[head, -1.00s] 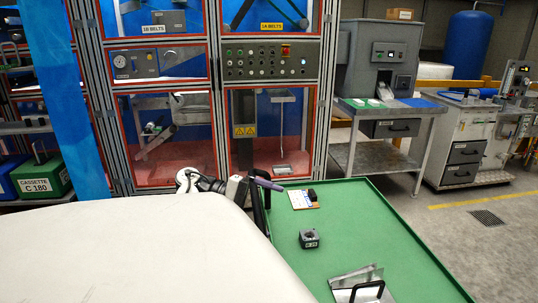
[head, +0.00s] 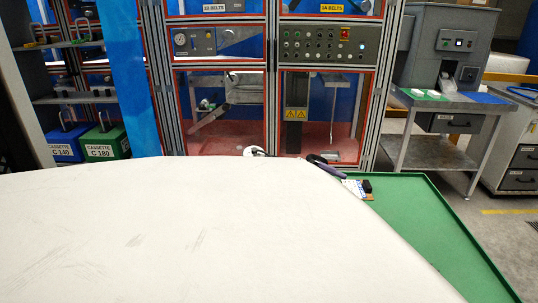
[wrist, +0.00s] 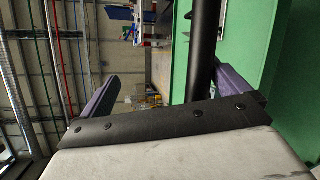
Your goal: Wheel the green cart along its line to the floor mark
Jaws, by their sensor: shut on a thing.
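The green cart (head: 425,215) is at the right in the head view, its flat top partly hidden behind my own white body. In the wrist view its green side (wrist: 245,30) fills the right. My gripper (wrist: 168,76) has its two purple fingers on either side of a black bar, the cart's handle (wrist: 205,45), which lies close to the right finger. The floor mark is not in view.
A white card with a black piece (head: 358,188) lies on the cart. A framed machine (head: 270,90) stands behind it. A grey bench (head: 445,150) stands behind the cart at the right. Cassettes (head: 95,143) stand at the left. A yellow floor line (head: 508,211) crosses open floor at the right.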

